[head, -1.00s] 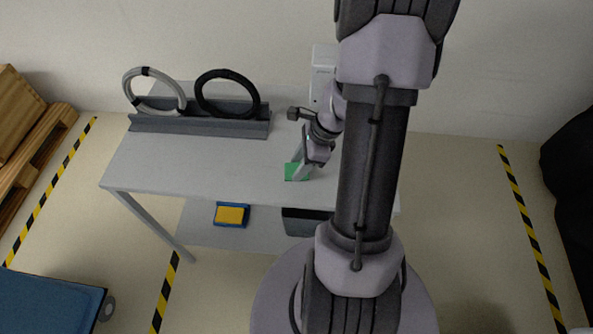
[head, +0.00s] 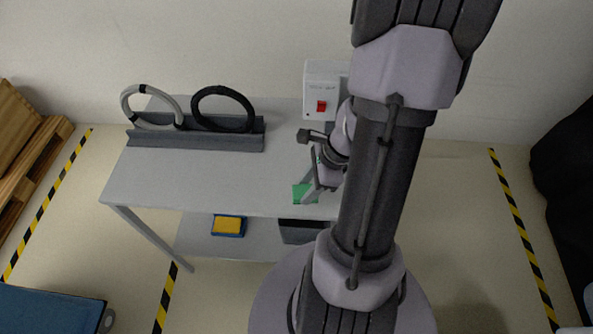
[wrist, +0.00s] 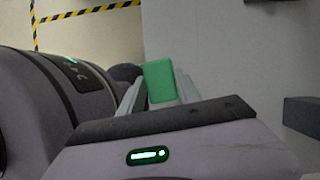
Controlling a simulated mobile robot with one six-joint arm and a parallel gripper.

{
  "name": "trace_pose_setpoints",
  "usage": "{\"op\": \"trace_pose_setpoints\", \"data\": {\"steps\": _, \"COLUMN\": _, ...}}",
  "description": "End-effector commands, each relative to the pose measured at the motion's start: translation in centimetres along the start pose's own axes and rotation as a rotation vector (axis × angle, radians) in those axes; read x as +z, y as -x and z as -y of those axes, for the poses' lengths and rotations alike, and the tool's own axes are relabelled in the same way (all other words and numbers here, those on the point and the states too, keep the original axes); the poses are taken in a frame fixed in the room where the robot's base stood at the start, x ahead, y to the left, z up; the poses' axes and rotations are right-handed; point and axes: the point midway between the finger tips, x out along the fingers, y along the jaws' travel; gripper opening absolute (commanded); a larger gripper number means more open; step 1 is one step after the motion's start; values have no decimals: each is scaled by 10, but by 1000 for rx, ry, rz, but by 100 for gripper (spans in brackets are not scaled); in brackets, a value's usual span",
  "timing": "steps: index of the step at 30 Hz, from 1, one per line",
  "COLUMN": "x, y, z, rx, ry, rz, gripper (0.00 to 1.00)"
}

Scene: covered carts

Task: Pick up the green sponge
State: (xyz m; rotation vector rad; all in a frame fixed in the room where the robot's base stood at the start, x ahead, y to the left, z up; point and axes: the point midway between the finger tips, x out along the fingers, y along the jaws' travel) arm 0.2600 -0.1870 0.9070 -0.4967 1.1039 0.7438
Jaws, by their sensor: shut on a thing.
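The green sponge (head: 304,193) is at the front part of the grey table top (head: 220,180), partly covered by my gripper in the head view. My gripper (head: 312,193) is shut on it. In the wrist view the sponge (wrist: 160,81) is a green block between the two finger tips of my gripper (wrist: 160,88). I cannot tell whether the sponge is still touching the table top.
A dark grey rail (head: 200,138) with a grey ring and a black ring (head: 223,109) stands at the back left. A white box with a red switch (head: 321,104) is at the back. A blue and yellow item (head: 228,226) and a dark bin (head: 300,232) are on the lower shelf.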

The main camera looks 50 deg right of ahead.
Motion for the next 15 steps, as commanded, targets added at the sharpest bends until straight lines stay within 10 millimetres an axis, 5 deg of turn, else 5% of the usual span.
{"op": "trace_pose_setpoints", "data": {"steps": 9, "x": -26, "y": 17, "z": -62, "rx": -5, "ry": -2, "rz": 2, "gripper": 2}}
{"op": "trace_pose_setpoints", "data": {"steps": 15, "x": -31, "y": 12, "z": -61, "rx": -21, "ry": 14, "rz": 19, "gripper": 2}}
